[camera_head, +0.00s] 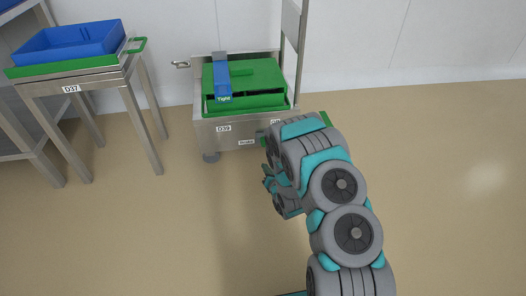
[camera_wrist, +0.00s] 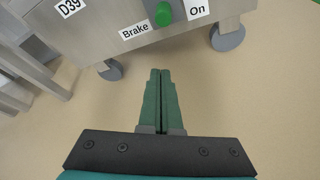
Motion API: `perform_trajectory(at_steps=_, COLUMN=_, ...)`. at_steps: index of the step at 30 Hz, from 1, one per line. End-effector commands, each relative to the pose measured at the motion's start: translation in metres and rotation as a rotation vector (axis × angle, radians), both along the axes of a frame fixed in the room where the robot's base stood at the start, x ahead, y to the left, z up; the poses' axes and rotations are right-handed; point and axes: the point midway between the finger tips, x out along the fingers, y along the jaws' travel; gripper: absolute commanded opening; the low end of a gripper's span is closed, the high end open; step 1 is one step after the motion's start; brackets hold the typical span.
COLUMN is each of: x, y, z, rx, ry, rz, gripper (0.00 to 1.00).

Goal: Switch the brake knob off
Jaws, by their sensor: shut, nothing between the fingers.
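The brake knob (camera_wrist: 164,14) is a green knob on the front panel of a metal cart (camera_head: 203,129). In the wrist view it sits at the top, between a "Brake" label (camera_wrist: 135,30) and an "On" label (camera_wrist: 197,9). My gripper (camera_wrist: 160,72) is shut and empty, with its green fingers pointing toward the cart, below the knob in the picture and apart from it. In the head view my arm covers the right part of the cart front, and my fingertips cannot be made out clearly.
The cart carries a green tray (camera_head: 262,75) with a blue "Tight" piece (camera_head: 222,80). It stands on casters (camera_wrist: 228,36) by the wall. A metal table (camera_head: 105,80) with a blue bin (camera_head: 70,40) is at the left. Floor in front is clear.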

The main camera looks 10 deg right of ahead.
Motion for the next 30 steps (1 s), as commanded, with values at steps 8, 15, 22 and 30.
perform_trajectory(at_steps=8, x=0.009, y=0.002, z=-0.005, rx=0.002, ry=0.003, rz=-0.001, gripper=0.0)
perform_trajectory(at_steps=15, x=0.044, y=0.008, z=-0.014, rx=0.002, ry=0.0, rz=0.0, gripper=0.0)
perform_trajectory(at_steps=22, x=0.074, y=0.013, z=-0.023, rx=0.0, ry=-0.001, rz=0.0, gripper=0.0)
perform_trajectory(at_steps=30, x=0.095, y=0.013, z=-0.026, rx=0.0, ry=0.001, rz=0.0, gripper=0.0)
